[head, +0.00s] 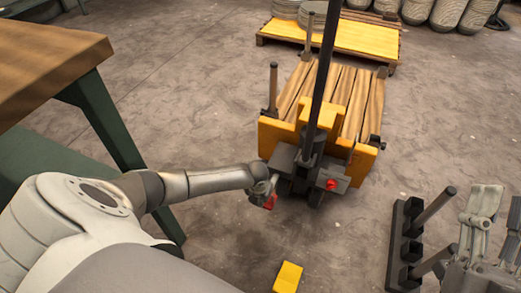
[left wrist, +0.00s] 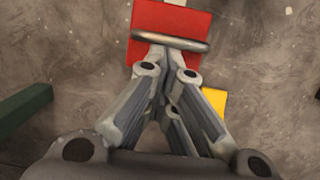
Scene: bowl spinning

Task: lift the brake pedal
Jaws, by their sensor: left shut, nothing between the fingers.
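A red pedal (head: 270,201) sits low at the left rear of the yellow pallet truck (head: 310,138); I take it for the brake pedal. In the left wrist view the red pedal (left wrist: 172,22) is a flat red plate just beyond the fingertips, with a grey metal bar across its near part. My left gripper (head: 263,188) is at this pedal, shut and empty; its fingers (left wrist: 167,72) converge in the wrist view. Contact cannot be told. A second red part (head: 331,184) is on the right of the truck's rear. My right gripper (head: 478,215) is at the lower right; its opening is unclear.
The truck carries a slatted wooden load (head: 345,95) and has a tall dark handle (head: 324,65). A wooden-topped table (head: 45,60) stands left. A yellow block (head: 288,277) lies on the floor in front. A dark rack with rods (head: 405,235) stands right. Open floor lies between.

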